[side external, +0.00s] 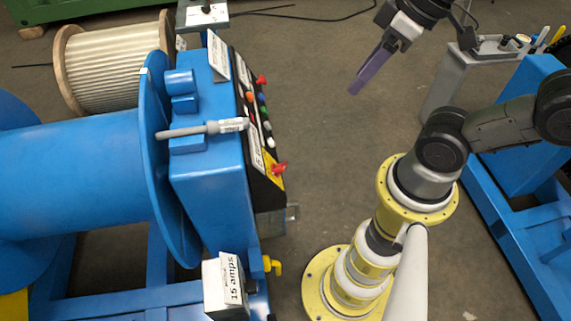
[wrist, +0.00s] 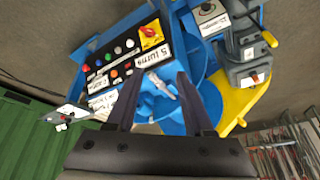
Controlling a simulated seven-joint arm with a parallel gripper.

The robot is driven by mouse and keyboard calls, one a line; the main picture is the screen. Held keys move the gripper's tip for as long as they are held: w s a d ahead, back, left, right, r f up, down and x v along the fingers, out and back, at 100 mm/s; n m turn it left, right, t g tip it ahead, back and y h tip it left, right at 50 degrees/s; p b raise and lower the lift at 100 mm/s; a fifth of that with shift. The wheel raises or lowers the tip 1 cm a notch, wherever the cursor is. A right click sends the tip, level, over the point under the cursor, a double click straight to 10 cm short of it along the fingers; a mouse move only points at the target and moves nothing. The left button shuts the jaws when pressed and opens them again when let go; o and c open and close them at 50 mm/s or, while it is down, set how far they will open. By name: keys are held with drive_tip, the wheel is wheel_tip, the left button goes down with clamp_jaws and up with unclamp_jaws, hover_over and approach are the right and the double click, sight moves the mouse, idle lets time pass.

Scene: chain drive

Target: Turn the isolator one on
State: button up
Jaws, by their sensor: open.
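The blue control cabinet (side external: 215,190) carries a black panel with a red rotary switch on a yellow plate (side external: 279,169) at its near end. That switch also shows in the wrist view (wrist: 151,32), beside a "5 turns" label. A smaller red knob (side external: 262,80) sits at the panel's far end. No readable label marks which switch is isolator one. A box marked "15 amps" (side external: 232,285) has a yellow handle (side external: 271,265) on its side. My gripper (side external: 356,90) is open and empty, in the air right of the panel and apart from it. Its purple fingers show in the wrist view (wrist: 160,76).
Several coloured buttons (side external: 262,112) line the panel. A rope-wound spool (side external: 112,68) stands behind. Another blue frame (side external: 525,225) stands at right. The floor between panel and gripper is clear.

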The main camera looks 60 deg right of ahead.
drive_tip(key=w+f+m+g+y, duration=0.2)
drive_tip(key=w+f+g+y, duration=0.25)
drive_tip(key=w, duration=0.65)
drive_tip(key=w+d+f+m+g+y, duration=0.1)
drive_tip(key=w+d+f+m+y, duration=0.2)
drive_tip(key=w+d+f+y, duration=0.45)
drive_tip(key=m+t+y, duration=0.3)
drive_tip(key=m+t, duration=0.5)
drive_tip(key=m, duration=0.3)
approach(286, 165)
drive_tip(key=shift+g, duration=0.25)
drive_tip(key=x, duration=1)
drive_tip(key=shift+a+r, duration=0.15)
drive_tip(key=shift+r, duration=0.1)
clamp_jaws()
